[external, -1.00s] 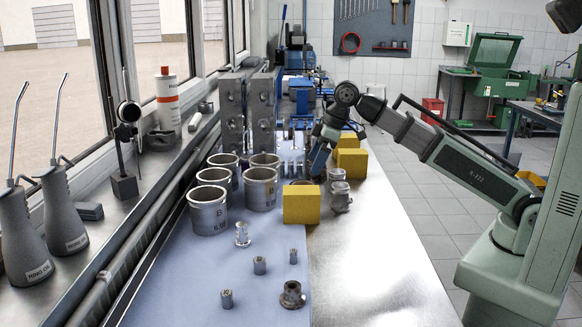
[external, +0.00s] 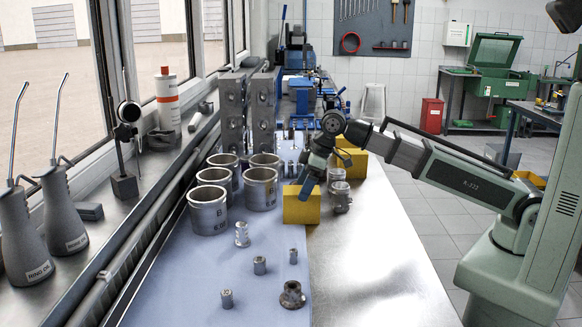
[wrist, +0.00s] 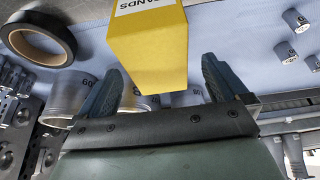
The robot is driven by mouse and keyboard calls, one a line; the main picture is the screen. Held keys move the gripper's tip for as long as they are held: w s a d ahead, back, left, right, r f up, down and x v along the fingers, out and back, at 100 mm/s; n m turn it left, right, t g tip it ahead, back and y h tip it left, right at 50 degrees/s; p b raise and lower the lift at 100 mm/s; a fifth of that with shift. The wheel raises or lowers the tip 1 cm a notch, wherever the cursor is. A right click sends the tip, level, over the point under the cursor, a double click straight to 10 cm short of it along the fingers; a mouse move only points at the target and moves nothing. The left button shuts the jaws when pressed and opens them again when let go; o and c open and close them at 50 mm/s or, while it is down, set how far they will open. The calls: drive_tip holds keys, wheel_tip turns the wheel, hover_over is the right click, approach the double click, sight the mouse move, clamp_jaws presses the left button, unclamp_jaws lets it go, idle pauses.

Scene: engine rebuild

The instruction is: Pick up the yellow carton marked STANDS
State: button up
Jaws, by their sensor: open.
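The yellow carton (external: 302,208) stands at the front of the bench, on the edge of the blue mat. In the wrist view the carton (wrist: 150,45) shows a white label ending in "ANDS"; the start of the word is cut off at the top edge. My gripper (wrist: 163,82) is open and empty there, with one dark finger on each side of the carton's near end. In the external view my gripper (external: 308,187) hangs tilted at the top of the carton, partly in front of it. I cannot tell whether a finger touches it.
Two more yellow cartons (external: 353,163) stand behind, beyond my wrist. Metal cylinder liners (external: 208,211) stand to the left, and small metal parts (external: 340,197) close to the right. A black tape roll (wrist: 68,35) lies near the carton. The steel bench (external: 365,265) at front right is clear.

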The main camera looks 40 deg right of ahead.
sight(301, 205)
drive_tip(key=shift+x, duration=2.3)
drive_tip(key=shift+d+f, duration=0.2)
drive_tip(key=shift+f, duration=0.05)
drive_tip(key=c, duration=1.2)
drive_tip(key=shift+r, duration=0.1)
